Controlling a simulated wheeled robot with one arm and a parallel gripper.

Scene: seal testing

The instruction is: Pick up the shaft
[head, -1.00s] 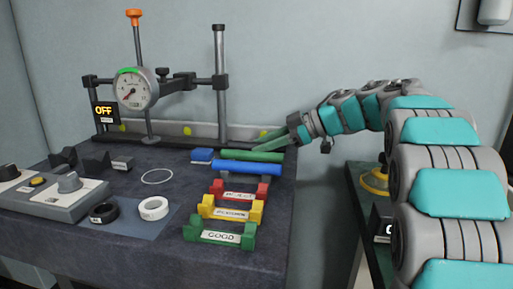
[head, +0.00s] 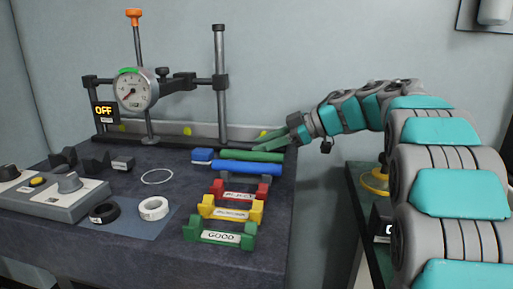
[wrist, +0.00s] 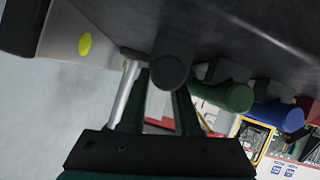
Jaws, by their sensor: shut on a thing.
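The task's shaft appears to be the dark grey cylinder (wrist: 168,68), seen end-on in the wrist view. My gripper (wrist: 158,98) is shut on it, with one green finger on each side. In the head view my gripper (head: 266,138) is at the back right of the bench, just behind a green shaft (head: 252,156). A blue shaft (head: 247,168) lies in front of the green one. The wrist view also shows the green shaft (wrist: 232,97) and the blue shaft (wrist: 286,117) to the right of my gripper. The held shaft is mostly hidden in the head view.
Red (head: 231,192), yellow (head: 231,209) and green (head: 220,234) labelled holders stand at the bench's front right. A dial gauge stand (head: 138,90) is at the back left. A control box (head: 55,194) and rings (head: 153,208) lie to the left.

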